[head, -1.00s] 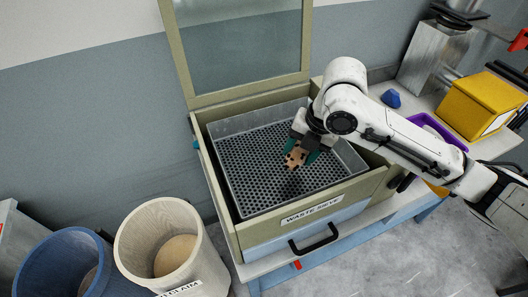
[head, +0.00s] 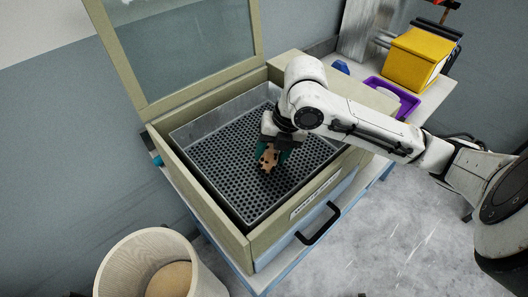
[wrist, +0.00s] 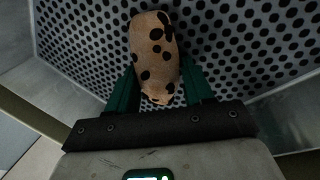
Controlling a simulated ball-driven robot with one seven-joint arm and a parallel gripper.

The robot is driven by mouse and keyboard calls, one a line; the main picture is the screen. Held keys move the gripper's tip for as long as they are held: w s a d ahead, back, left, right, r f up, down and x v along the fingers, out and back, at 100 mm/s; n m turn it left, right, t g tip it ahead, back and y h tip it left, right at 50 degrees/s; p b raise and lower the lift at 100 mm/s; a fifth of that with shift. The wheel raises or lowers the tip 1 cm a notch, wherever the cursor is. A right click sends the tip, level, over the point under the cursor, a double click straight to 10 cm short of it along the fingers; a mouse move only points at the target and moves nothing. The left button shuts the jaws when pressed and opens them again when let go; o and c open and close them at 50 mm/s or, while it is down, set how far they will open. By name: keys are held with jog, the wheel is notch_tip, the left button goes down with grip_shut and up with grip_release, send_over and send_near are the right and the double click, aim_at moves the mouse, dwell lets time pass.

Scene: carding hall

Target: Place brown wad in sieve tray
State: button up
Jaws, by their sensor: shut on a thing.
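The brown wad (head: 268,158), tan with dark spots, is held between the green fingers of my gripper (head: 272,150). In the wrist view the wad (wrist: 156,55) sticks out past the fingertips of my gripper (wrist: 160,80), which press on its sides. The sieve tray (head: 215,172) is a grey metal tray with a perforated floor, set inside the wooden waste sieve box. My gripper and the wad are over the tray's perforated floor. I cannot tell whether the wad touches the floor.
The box's glazed lid (head: 185,45) stands open at the back. A black handle (head: 318,224) is on the box front. A pale bin (head: 150,265) stands at the lower left. A purple tray (head: 392,97), a yellow box (head: 416,58) and a blue lump (head: 341,67) are on the bench to the right.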

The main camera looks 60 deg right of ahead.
jog(key=o, duration=0.8)
jog(key=shift+c, duration=0.2)
jog(key=b+v, duration=0.1)
jog(key=v, duration=1.1)
jog(key=shift+w, duration=0.1)
